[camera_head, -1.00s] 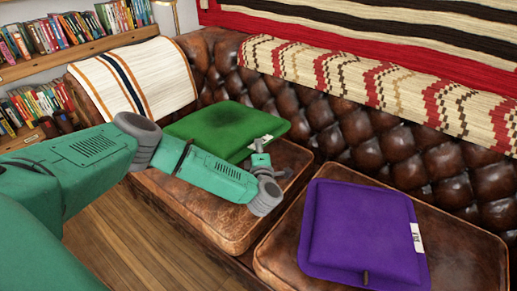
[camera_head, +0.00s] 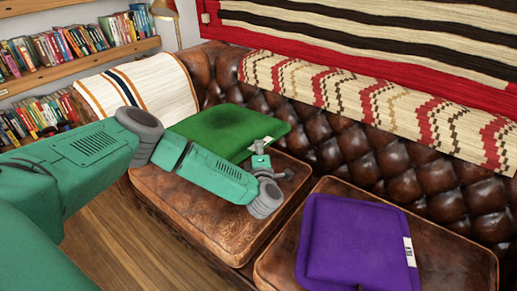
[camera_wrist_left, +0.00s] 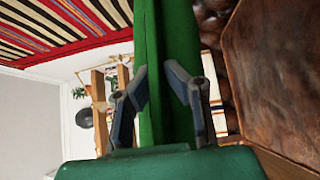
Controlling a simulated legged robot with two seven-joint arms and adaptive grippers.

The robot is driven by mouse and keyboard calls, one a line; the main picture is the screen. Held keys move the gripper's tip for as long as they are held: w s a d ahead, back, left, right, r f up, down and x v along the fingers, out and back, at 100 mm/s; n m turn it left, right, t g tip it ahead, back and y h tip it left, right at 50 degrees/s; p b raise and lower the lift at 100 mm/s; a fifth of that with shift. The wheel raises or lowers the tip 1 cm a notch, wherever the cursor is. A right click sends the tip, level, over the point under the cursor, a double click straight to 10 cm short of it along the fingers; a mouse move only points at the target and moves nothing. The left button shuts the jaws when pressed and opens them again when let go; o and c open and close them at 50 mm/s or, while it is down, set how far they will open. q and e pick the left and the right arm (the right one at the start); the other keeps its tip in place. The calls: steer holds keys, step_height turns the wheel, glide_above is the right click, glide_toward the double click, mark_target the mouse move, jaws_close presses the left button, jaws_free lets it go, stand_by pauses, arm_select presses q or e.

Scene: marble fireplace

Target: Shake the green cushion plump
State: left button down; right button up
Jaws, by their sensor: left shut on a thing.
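The green cushion (camera_head: 222,127) is above the left seat of the brown leather sofa, close to the buttoned backrest. It shows as a green band between the fingers in the left wrist view (camera_wrist_left: 166,60). My left gripper (camera_wrist_left: 160,88) is shut on the cushion's edge, one finger on each side. In the head view the left gripper (camera_head: 262,150) is at the cushion's right end, and my forearm covers the cushion's lower front. Whether the cushion touches the seat cannot be told. My right gripper is not in view.
A purple cushion (camera_head: 350,248) with a white tag lies on the right seat (camera_head: 455,262). The tufted backrest (camera_head: 360,140) carries a patterned throw (camera_head: 330,85). A striped cloth (camera_head: 150,85) covers the left armrest. Bookshelves (camera_head: 85,70) stand at the left.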

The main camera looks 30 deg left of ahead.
arm_select(q)
step_height(320, 180, down, 7)
steer(key=b, duration=0.5)
step_height(320, 180, up, 8)
steer(key=p, duration=0.6)
steer(key=shift+r+p, duration=0.1)
steer(key=shift+p, duration=0.3)
step_height(320, 180, down, 7)
steer(key=b, duration=0.5)
steer(key=shift+f+b, duration=0.2)
steer(key=shift+b, duration=0.2)
